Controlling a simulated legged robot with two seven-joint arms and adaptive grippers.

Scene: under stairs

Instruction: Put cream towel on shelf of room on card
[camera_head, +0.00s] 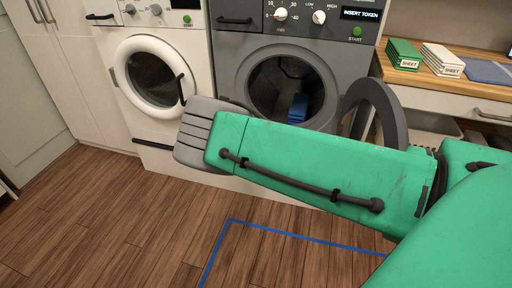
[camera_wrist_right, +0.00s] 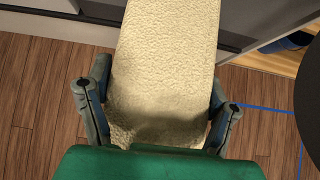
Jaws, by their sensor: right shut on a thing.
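The cream towel (camera_wrist_right: 166,50) fills the middle of the right wrist view, a long textured piece. My right gripper (camera_wrist_right: 160,78) is shut on it, with one finger along each side. In the head view my green right arm reaches in from the right across the front of the grey machine; its gripper fingers and the towel cannot be made out there. My left gripper is in neither view. I cannot make out a card with a room on it, or the shelf it names.
A white washer (camera_head: 150,72) and a grey machine (camera_head: 228,50) with its round door open (camera_head: 378,110) stand ahead; a blue cloth (camera_head: 298,107) lies inside the grey one. Green (camera_head: 404,53) and white (camera_head: 442,60) stacks labelled SHEET sit on the wooden counter (camera_head: 415,75). Floor at lower left is clear.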

